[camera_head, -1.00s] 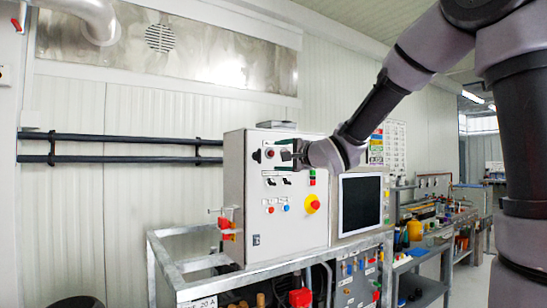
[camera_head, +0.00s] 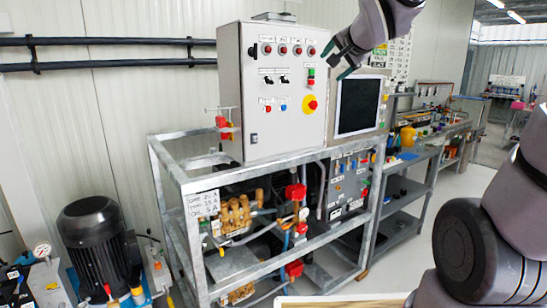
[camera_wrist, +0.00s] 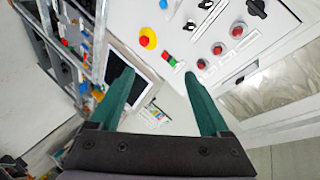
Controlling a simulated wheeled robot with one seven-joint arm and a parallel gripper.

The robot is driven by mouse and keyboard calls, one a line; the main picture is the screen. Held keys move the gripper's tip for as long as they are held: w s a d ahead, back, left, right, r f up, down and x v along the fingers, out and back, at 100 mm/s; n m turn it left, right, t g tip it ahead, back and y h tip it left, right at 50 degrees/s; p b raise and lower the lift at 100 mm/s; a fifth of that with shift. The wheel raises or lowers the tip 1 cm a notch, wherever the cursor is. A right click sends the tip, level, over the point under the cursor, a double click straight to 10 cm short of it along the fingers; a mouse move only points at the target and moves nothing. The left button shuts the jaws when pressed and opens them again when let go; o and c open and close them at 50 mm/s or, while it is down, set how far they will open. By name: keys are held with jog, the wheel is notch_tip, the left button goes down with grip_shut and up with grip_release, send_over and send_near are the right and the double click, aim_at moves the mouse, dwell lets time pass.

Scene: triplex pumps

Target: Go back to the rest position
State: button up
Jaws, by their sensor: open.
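My gripper (camera_head: 336,62) is in the upper middle of the head view, in front of the upper right of the control cabinet and above the dark screen. In the wrist view its two green fingers (camera_wrist: 158,88) stand wide apart with nothing between them. The grey control cabinet (camera_head: 262,135) carries red lamps, black switches and a large red and yellow emergency stop (camera_head: 309,103). The emergency stop also shows in the wrist view (camera_wrist: 148,38), with the cabinet face tilted. The fingers appear apart from the cabinet. The dark screen (camera_head: 358,106) stands right of the cabinet.
A metal frame (camera_head: 186,187) holds the cabinet above brass valves and pipes. A black motor (camera_head: 92,232) stands at the left. A workbench (camera_head: 425,150) with tools runs along the right. Part of my arm fills the lower right.

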jog(key=s+d+f+n+g, duration=0.2)
jog(key=s+d, duration=0.1)
jog(key=s, duration=0.4)
jog(key=s+d+f+n+g, duration=0.1)
jog(key=s+d+f+g, duration=0.1)
jog(key=s, duration=0.5)
jog(key=s+d+f+n+g, duration=0.2)
jog(key=s+d+f, duration=0.1)
jog(key=s, duration=0.4)
jog(key=shift+s+d+f+n, duration=0.25)
jog(key=shift+d+f+n, duration=0.1)
jog(key=shift+f, duration=0.1)
